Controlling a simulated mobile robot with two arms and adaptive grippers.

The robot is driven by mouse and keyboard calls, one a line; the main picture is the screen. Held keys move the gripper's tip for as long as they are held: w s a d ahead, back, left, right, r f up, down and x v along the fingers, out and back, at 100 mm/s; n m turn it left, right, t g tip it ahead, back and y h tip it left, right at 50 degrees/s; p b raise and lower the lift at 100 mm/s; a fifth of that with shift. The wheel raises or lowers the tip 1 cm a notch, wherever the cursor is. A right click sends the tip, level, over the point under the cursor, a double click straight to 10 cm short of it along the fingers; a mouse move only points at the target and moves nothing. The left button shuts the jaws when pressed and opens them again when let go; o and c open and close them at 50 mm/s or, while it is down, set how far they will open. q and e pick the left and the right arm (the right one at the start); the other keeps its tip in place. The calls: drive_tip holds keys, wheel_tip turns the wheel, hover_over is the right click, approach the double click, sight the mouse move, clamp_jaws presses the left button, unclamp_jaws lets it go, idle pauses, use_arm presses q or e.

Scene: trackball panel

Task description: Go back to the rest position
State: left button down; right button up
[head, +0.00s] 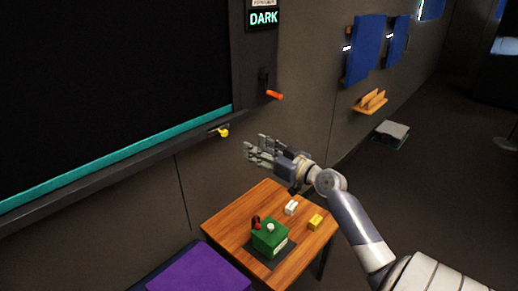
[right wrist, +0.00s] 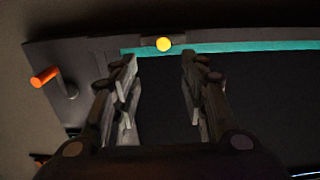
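My right gripper (head: 256,146) is open and empty, raised above the wooden table in front of the wall. Its spread fingers (right wrist: 158,62) show in the right wrist view with nothing between them. A yellow knob (head: 223,132) on the ledge under the dark screen is left of the fingertips, apart from them in the head view. In the right wrist view the yellow knob (right wrist: 163,44) shows beyond the gap between the fingers. My left gripper is out of view.
The wooden table (head: 227,225) bears a green box (head: 268,240) with a white ball on top, a white block (head: 291,208) and a yellow block (head: 315,222). An orange-handled lever (head: 274,95) sticks out below a "DARK" sign (head: 263,18). Floor at the right is mostly clear.

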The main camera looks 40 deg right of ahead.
idle(0.3)
drive_tip(key=s+a+f+n+g+y, duration=0.15)
drive_tip(key=s+a+f+g, duration=0.3)
drive_tip(key=a+f, duration=0.55)
drive_tip(key=s+a+f+n+g+y, duration=0.15)
drive_tip(key=s+a+f+g, duration=0.3)
drive_tip(key=a+f, duration=0.55)
drive_tip(key=s+a+f+m+g+h, duration=0.1)
drive_tip(key=s+a+f+g+h, duration=0.2)
drive_tip(key=s, duration=0.7)
drive_tip(key=s+a+f+m+g+h, duration=0.1)
drive_tip(key=s+a+f+g, duration=0.3)
drive_tip(key=s, duration=0.6)
wheel_tip(320, 180, down, 23)
drive_tip(key=s+a+p, duration=0.1)
drive_tip(key=s, duration=0.1)
drive_tip(key=s+d+f+g+p, duration=0.1)
drive_tip(key=s+d+f, duration=0.2)
drive_tip(key=s+f, duration=1.3)
drive_tip(key=shift+s+n, duration=0.3)
drive_tip(key=shift+s, duration=0.15)
